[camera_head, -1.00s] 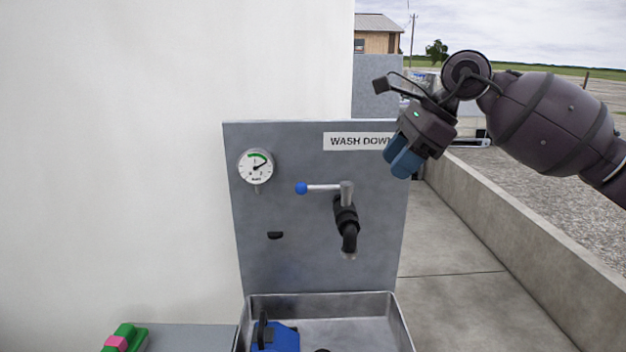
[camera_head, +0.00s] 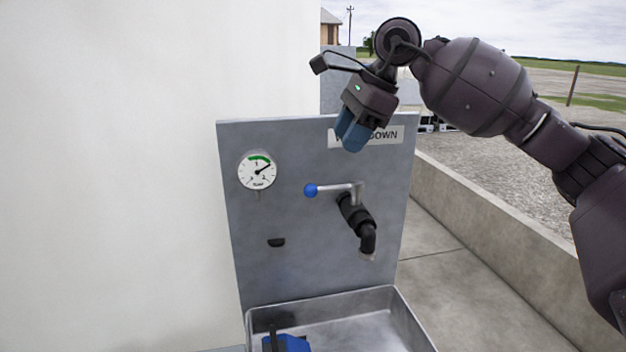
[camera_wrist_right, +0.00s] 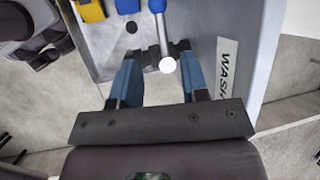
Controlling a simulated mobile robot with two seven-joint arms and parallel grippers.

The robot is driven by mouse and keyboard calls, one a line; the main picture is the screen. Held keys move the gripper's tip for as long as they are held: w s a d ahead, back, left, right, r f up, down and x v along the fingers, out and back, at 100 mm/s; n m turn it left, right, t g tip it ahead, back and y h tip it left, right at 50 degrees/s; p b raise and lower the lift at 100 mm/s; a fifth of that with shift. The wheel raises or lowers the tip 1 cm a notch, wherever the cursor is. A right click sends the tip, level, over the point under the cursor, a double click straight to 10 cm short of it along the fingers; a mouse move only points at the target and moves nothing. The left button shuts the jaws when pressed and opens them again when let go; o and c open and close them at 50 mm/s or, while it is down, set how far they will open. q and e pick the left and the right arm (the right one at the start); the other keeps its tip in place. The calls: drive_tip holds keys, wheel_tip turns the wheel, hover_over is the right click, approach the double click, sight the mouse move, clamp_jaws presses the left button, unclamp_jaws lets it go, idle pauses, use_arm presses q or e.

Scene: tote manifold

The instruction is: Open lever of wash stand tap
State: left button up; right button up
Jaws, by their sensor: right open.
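The tap lever (camera_head: 335,187) is a silver rod with a blue ball (camera_head: 311,190) at its left end. It lies about level across the grey wash-down panel (camera_head: 300,150), its right end on the pivot above the black spout (camera_head: 362,222). My right gripper (camera_head: 353,138) is open and empty, above the lever and in front of the sign. In the right wrist view the lever rod (camera_wrist_right: 162,35) runs up from a pale round end between the blue fingers (camera_wrist_right: 161,68), apparently beyond their tips. I see no contact. My left gripper is out of view.
A pressure gauge (camera_head: 257,171) sits left of the lever. A metal basin (camera_head: 385,310) below holds a blue object (camera_head: 287,343). The sign (camera_head: 385,134) is partly hidden by my gripper. A low concrete wall (camera_head: 490,215) runs along the right.

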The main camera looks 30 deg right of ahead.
sight(323, 187)
drive_tip(key=x, duration=1)
drive_tip(key=shift+f+b, duration=0.25)
drive_tip(key=shift+b, duration=0.15)
drive_tip(key=shift+c, duration=0.4)
clamp_jaws()
drive_tip(key=shift+s, duration=0.15)
